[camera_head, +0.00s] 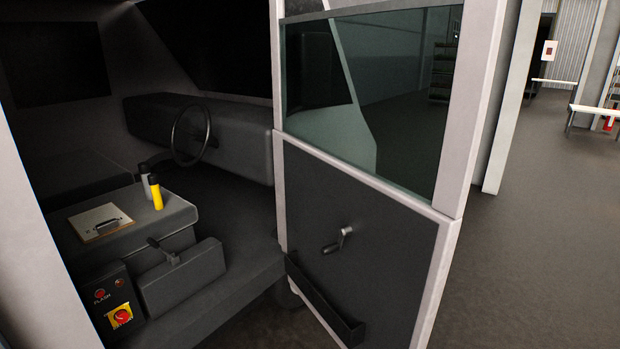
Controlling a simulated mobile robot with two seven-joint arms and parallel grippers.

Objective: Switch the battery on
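A dark switch box (97,322) is low at the left inside a vehicle cab, beside the seat base. It bears a red rotary knob on a yellow plate (121,316), with small lettering that I cannot read for sure. Above it on the same box is a smaller red knob (100,294) with a pale label. I cannot tell from here which position either knob is in. Neither of my grippers is in view.
The cab door (365,240) stands open at the centre, with a handle (339,240) and a low pocket. A lever (163,250), clipboard (100,222), yellow bottle (156,192), grey bottle (145,181) and steering wheel (190,134) are inside.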

